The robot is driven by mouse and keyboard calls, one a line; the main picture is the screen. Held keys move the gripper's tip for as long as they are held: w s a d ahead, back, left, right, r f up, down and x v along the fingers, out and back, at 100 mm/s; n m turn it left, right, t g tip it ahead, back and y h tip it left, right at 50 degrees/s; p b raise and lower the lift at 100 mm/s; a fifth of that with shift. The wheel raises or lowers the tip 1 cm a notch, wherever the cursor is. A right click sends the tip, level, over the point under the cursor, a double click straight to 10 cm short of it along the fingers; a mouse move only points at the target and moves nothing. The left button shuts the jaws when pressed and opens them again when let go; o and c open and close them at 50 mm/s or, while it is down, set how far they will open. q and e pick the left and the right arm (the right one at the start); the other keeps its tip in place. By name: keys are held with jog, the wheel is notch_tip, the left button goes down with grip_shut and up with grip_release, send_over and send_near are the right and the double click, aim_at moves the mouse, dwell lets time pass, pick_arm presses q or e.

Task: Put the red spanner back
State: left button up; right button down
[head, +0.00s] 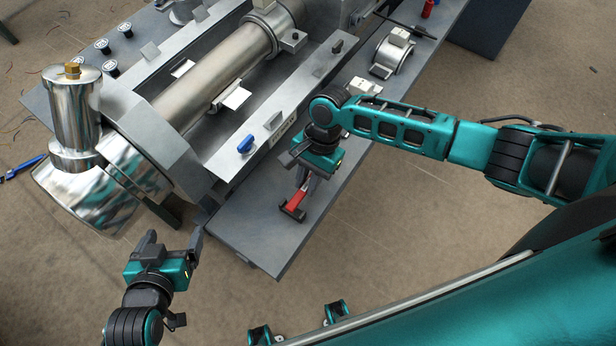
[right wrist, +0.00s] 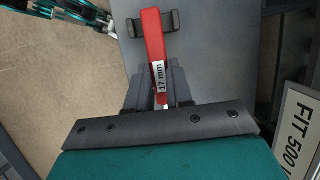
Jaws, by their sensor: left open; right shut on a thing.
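The red spanner (head: 297,202) is in my right gripper (head: 306,181), over the near end of the grey bench shelf. In the right wrist view the red spanner (right wrist: 154,45) points away between the fingers of the gripper (right wrist: 157,78), with a "17 mm" label near them. A dark bracket (right wrist: 135,26) with two raised ends lies at the spanner's far end, which sits between those ends. I cannot tell whether the spanner rests on it. The bracket (head: 287,209) also shows in the head view. My left gripper (head: 173,243) is open and empty, left of the shelf's near corner.
The grey shelf (head: 262,238) is bare around the bracket. The extruder's barrel (head: 215,75) and shiny metal head (head: 95,195) stand to the left, with a blue-knobbed part (head: 245,144) beside the shelf. A clamp-like metal part (head: 392,55) and a red item (head: 428,9) lie farther up the shelf.

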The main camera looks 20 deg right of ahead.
jog(key=shift+f+b, duration=0.3)
jog(key=shift+f, duration=0.7)
jog(key=c, duration=0.9)
grip_release()
jog(key=shift+c, duration=0.2)
jog(key=shift+r, duration=0.1)
jog(key=p+v, duration=0.2)
jog(key=v, duration=1)
jog(key=shift+r+p, duration=0.3)
jog(key=shift+r, duration=0.1)
jog(key=shift+d, duration=0.1)
